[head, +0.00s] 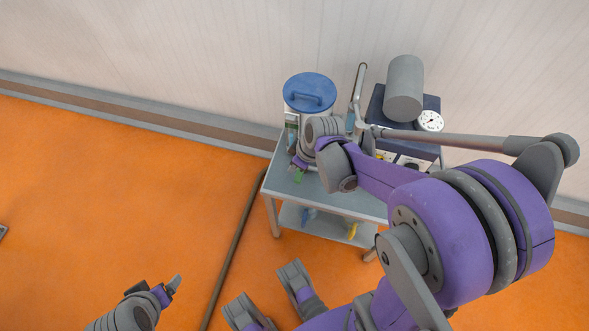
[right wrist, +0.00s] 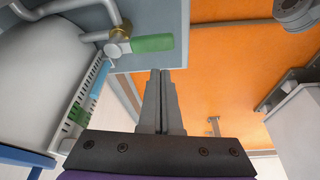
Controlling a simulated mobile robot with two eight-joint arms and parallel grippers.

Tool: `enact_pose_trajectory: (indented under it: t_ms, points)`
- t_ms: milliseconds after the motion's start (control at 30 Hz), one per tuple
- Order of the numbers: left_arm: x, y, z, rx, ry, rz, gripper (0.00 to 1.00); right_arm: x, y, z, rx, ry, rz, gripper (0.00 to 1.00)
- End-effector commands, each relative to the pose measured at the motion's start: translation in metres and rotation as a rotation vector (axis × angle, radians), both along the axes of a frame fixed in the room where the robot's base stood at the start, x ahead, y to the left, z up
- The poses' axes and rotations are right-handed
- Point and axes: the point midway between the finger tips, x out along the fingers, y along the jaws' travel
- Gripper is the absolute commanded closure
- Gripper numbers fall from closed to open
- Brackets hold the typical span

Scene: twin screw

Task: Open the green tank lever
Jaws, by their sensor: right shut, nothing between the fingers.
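The green lever (right wrist: 152,43) sits on a metal valve (right wrist: 118,47) in the right wrist view. A small part of the green lever (head: 299,176) shows at the front of the tank in the head view. The tank has a blue lid (head: 309,92) and a pale body (right wrist: 40,75). My right gripper (right wrist: 160,72) is shut and empty, its fingertips just below the green handle in the picture. I cannot tell whether they touch it. My right arm hides part of the tank's front. My left gripper (head: 174,284) is low at the left, away from the table; its jaw state is unclear.
The grey metal table (head: 335,203) stands against the wall. A dark blue unit with a grey cylinder (head: 404,88) and a dial gauge (head: 430,121) stands right of the tank. A yellow item (head: 352,230) is on the lower shelf. Orange floor at left is mostly clear.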

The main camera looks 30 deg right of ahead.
Motion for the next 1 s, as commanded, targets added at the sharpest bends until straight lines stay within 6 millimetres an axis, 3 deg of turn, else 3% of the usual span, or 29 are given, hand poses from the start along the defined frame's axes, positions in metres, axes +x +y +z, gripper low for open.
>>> enact_pose_trajectory:
  t_ms: [100,333,1000]
  points:
    - [0.000,0.000,0.013,0.000,-0.005,0.000,0.14,0.000,0.000,0.028,0.000,-0.002,0.000,1.00]
    - [-0.001,0.000,0.023,0.000,-0.008,0.000,0.14,0.001,0.000,0.055,0.001,-0.002,0.001,1.00]
    - [-0.001,0.000,0.023,0.000,-0.008,0.000,0.14,0.001,0.001,0.059,0.001,-0.002,-0.001,1.00]
